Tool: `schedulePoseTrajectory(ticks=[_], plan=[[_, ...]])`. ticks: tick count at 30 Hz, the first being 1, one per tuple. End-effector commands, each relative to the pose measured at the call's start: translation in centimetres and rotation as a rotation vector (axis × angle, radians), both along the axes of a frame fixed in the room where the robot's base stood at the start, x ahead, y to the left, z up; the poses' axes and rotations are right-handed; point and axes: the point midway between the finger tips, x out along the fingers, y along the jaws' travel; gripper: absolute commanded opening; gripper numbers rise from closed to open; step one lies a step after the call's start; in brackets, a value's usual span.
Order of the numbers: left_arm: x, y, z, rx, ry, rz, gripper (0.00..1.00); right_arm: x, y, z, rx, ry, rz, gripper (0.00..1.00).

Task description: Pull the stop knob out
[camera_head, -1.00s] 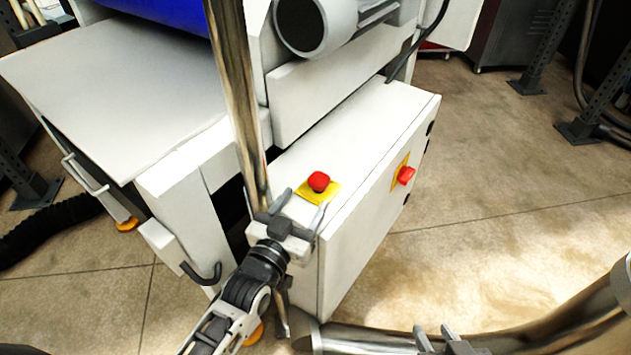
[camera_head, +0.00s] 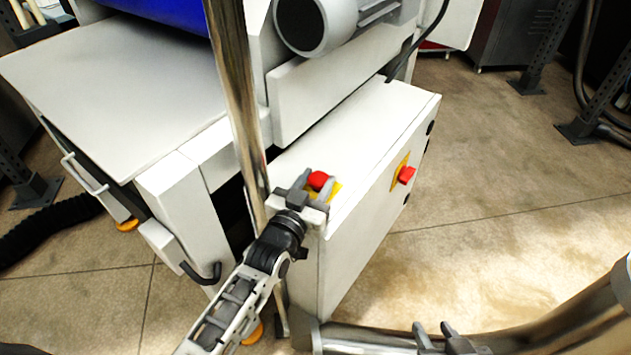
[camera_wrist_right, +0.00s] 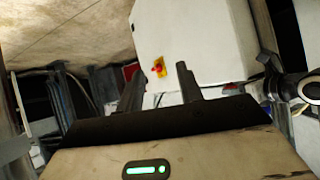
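The stop knob (camera_head: 319,179) is a red mushroom button on a yellow plate (camera_head: 335,188), on top of a white cabinet (camera_head: 365,150). My left gripper (camera_head: 316,182) is at the knob in the head view, one finger on each side. The fingers stand about the knob's width apart and appear closed on it; the right finger hides part of the knob and plate. My right gripper (camera_head: 434,330) is low in the head view, away from the cabinet. Its two fingers also show apart and empty in the right wrist view (camera_wrist_right: 158,88).
A second red knob (camera_head: 406,175) on yellow sits on the cabinet's side, and a red-and-yellow control (camera_wrist_right: 158,68) shows in the right wrist view. A shiny metal post (camera_head: 238,100) stands close to my left gripper.

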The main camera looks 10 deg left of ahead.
Motion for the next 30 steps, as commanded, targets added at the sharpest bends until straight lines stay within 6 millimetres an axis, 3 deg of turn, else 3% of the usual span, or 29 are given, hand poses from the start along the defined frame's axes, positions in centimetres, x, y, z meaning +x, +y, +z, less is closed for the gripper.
schedulePoseTrajectory(ticks=[6,15,16,18,26,30], plan=[[0.0,0.0,1.3,0.000,0.000,0.000,0.00,-0.2,-0.1,1.0,-0.012,0.009,0.001,0.36],[0.0,0.0,1.4,-0.002,-0.008,0.000,0.00,-0.5,-0.4,-0.1,-0.028,0.025,0.007,0.36],[0.0,0.0,1.4,-0.002,-0.009,0.000,0.46,-0.5,-0.4,0.0,-0.029,0.023,0.008,0.36],[0.0,0.0,1.4,-0.002,-0.008,0.000,0.59,-0.4,-0.5,0.0,-0.032,0.021,0.010,0.36],[-0.1,0.0,1.2,0.000,-0.002,0.000,0.59,-0.2,-0.5,0.2,-0.035,0.012,0.012,0.36],[-1.0,0.2,1.1,0.000,0.000,0.000,0.59,0.0,-0.5,0.5,-0.033,0.006,0.011,0.36]])
